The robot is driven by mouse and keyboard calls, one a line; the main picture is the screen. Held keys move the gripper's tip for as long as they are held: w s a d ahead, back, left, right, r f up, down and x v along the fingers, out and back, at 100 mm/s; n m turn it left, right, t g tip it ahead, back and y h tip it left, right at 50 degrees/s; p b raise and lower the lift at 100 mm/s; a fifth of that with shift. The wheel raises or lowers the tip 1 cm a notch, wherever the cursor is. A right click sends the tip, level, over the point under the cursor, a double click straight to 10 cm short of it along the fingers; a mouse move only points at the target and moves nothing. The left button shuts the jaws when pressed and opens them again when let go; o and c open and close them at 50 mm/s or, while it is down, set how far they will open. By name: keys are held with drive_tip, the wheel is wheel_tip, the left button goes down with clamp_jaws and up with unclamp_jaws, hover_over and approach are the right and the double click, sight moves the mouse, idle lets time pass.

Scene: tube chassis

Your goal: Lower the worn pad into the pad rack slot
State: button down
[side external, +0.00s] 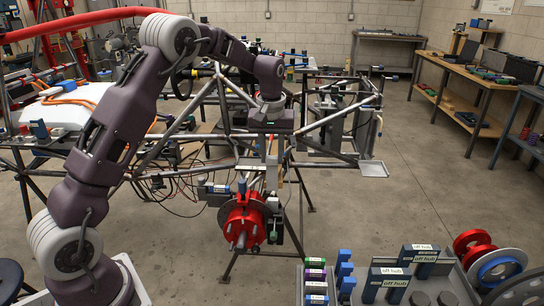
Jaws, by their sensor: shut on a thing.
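My gripper (271,158) points down just above and behind the red brake hub assembly (243,215) on the tube chassis (320,124). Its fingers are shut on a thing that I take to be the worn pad. The pad's outline is lost among the tubes and brake parts, so I cannot tell its tilt or whether it touches the hub. A grey rack tray (450,284) at the bottom right has dark upright blocks labelled "off hub" (397,271). I cannot tell which slot in it is the pad slot.
Blue parts (345,278) and small parts with coloured labels (316,280) stand at the tray's left. Red and silver discs (495,262) are at its right. Chassis tubes and loose black cables (175,190) surround my gripper. The floor right of the chassis is clear.

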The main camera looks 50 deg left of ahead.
wheel_tip(320, 180, up, 4)
drive_tip(key=shift+r, duration=0.25)
drive_tip(key=shift+w+d+r, duration=0.2)
drive_tip(key=shift+d, duration=0.35)
drive_tip(key=d, duration=3)
wheel_tip(320, 180, down, 28)
drive_tip(key=shift+w+r, duration=0.2)
drive_tip(key=shift+w, duration=0.1)
drive_tip(key=shift+d+f, duration=0.1)
drive_tip(key=shift+f, duration=1.25)
